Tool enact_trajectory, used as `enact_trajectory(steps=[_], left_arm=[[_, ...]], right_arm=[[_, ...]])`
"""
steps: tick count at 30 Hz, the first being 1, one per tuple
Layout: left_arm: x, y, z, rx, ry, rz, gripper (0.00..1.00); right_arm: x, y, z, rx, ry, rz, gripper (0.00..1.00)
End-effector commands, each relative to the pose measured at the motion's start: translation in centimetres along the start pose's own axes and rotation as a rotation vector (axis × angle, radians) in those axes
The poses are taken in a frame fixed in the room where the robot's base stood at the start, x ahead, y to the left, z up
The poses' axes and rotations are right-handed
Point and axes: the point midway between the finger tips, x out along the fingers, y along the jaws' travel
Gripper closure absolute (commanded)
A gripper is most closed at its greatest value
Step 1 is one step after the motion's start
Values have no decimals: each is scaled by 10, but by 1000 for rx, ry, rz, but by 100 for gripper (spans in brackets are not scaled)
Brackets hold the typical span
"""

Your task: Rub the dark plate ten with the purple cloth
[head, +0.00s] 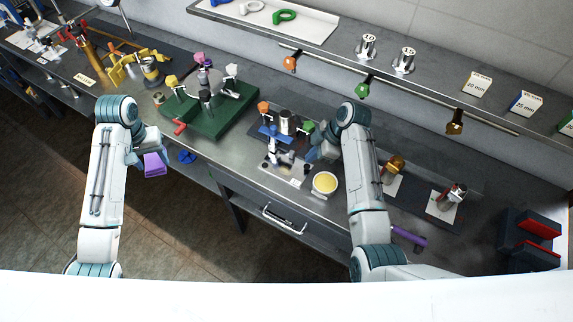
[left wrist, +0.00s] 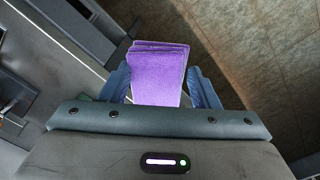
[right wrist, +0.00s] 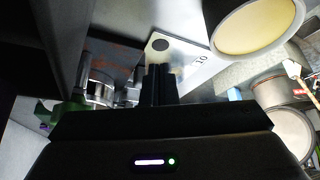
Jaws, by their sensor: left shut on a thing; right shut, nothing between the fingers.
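My left gripper (head: 143,160) is shut on a folded purple cloth (head: 155,165), holding it out in front of the bench edge. In the left wrist view the cloth (left wrist: 158,72) sits between the two blue fingers (left wrist: 160,85). My right gripper (head: 314,153) is shut and empty, low over the bench near a white card (head: 277,169). In the right wrist view its closed fingers (right wrist: 158,75) point at that card (right wrist: 180,50), which bears a dark round spot (right wrist: 161,45) and what looks like a 10. I cannot tell whether this spot is dark plate ten.
A purple-handled tool (head: 408,236) lies at right.

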Motion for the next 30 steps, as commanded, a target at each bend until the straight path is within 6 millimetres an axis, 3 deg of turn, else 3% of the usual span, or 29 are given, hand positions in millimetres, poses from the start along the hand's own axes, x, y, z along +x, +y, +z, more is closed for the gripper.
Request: enact_trajectory(steps=[22, 30], left_arm=[[7, 0, 0, 0, 0, 0, 63], [-3, 0, 0, 0, 0, 0, 63]], right_arm=[[14, 0, 8, 0, 0, 0, 100], [5, 0, 3, 0, 0, 0, 100]])
